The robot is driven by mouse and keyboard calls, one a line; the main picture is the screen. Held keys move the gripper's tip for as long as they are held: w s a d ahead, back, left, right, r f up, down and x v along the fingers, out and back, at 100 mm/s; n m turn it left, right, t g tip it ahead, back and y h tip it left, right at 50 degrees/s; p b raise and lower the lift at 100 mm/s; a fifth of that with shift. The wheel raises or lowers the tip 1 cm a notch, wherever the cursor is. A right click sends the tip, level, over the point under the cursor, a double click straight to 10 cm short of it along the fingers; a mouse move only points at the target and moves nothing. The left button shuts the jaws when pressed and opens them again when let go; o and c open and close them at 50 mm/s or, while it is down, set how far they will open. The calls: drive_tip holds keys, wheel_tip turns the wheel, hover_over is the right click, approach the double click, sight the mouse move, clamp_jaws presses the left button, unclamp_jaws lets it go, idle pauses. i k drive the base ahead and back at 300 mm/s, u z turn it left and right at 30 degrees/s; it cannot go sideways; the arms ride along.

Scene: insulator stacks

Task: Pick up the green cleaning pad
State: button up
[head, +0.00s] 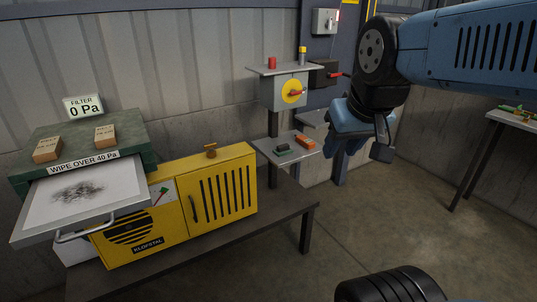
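A small block with a green base and a brownish top (284,150) lies on a small grey shelf (268,158) right of the yellow cabinet. It looks like the green cleaning pad, but it is too small to be sure. An orange-red block (305,142) lies just right of it. My gripper (345,148) hangs from the blue arm, to the right of the shelf and apart from both blocks in the picture. Its fingers are seen at an angle and partly hidden, so their opening is unclear.
A yellow cabinet (245,190) and a green box with a pulled-out tray (35,225) stand on a dark bench (270,232) at left. A grey switch box (272,92) rises above the shelf. Another table (485,118) with small green items stands at right. Floor between is clear.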

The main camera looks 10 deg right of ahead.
sight(284, 149)
drive_tip(key=z, duration=0.2)
drive_tip(key=i, duration=0.95)
drive_tip(key=u, duration=0.55)
drive_tip(key=k, duration=0.65)
drive_tip(key=z, duration=0.35)
drive_tip(key=i, duration=0.5)
drive_tip(key=u, duration=0.05)
